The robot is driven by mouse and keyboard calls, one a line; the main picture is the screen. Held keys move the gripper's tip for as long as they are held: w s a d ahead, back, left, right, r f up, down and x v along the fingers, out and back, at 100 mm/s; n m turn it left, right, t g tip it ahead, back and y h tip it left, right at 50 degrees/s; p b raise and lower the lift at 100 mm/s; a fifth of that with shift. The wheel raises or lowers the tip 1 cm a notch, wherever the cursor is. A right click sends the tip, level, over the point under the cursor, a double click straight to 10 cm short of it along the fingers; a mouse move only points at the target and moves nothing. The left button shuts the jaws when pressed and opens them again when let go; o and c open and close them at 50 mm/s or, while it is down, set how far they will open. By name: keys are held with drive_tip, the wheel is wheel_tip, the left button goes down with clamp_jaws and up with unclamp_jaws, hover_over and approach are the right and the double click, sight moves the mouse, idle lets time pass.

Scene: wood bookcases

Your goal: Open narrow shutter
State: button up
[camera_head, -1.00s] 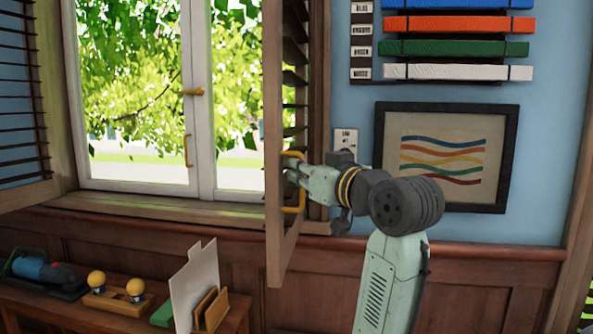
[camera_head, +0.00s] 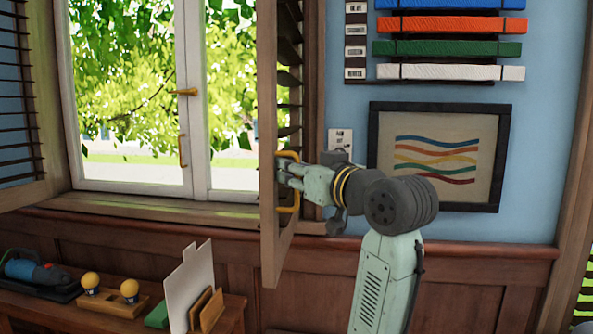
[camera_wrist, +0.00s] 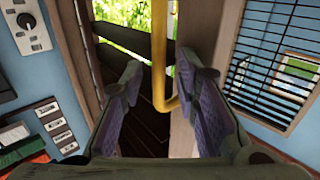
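The narrow shutter (camera_head: 267,110) is a wooden louvred panel standing out from the right side of the window, seen nearly edge-on in the head view. Its yellow handle (camera_head: 297,182) is on the panel's lower part. My gripper (camera_head: 284,176) is at this handle, with its fingers partly hidden behind the handle in the head view. In the wrist view, my gripper (camera_wrist: 162,88) has its two purple-padded fingers spread apart, with the yellow handle (camera_wrist: 158,50) between them. Gaps show between the handle and both fingers.
A second louvred shutter (camera_head: 45,100) stands open at the window's left. A framed picture (camera_head: 440,155) and coloured bars (camera_head: 450,48) hang on the right wall. A low wooden cabinet (camera_head: 60,312) below holds a tool, yellow-knobbed item and upright cards (camera_head: 190,285).

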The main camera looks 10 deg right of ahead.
drive_tip(key=v, duration=1.2)
drive_tip(key=shift+r, duration=0.1)
